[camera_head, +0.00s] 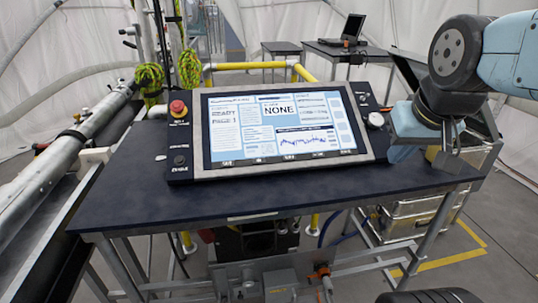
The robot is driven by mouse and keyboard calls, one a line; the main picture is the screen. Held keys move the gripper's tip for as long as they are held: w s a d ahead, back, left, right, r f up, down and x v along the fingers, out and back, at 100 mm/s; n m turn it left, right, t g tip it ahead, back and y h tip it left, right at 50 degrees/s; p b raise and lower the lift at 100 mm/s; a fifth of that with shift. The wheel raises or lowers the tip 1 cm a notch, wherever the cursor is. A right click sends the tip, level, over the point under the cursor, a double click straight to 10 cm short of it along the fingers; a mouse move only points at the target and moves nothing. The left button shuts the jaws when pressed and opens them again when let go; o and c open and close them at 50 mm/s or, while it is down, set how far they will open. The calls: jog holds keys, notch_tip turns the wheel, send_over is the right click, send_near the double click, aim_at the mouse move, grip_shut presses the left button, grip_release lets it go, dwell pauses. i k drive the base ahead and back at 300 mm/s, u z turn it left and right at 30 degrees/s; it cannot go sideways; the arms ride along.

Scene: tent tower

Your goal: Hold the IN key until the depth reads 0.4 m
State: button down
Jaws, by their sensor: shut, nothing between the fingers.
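A control panel with a lit screen (283,127) stands tilted back on a dark table (300,205). The screen shows "NONE" in large letters, several small text blocks and a wavy blue trace. I cannot read a depth value on it. Small controls (363,99) sit on the panel's right edge, but their labels are too small to read, so I cannot pick out the IN key. My gripper (449,160) is shut and empty, over the table's right end, to the right of the panel and apart from it.
A red stop button (178,108) is at the panel's upper left, with a dark knob (179,160) below it. A round pale dial (375,120) is at its right. A laptop (349,30) stands on a back table. Metal cases (415,215) lie at lower right. The table's front is clear.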

aim_at(260, 160)
jog(key=u, duration=0.05)
jog(key=k, duration=1.45)
jog(key=u, duration=0.8)
jog(key=i, duration=1)
jog(key=u, duration=0.05)
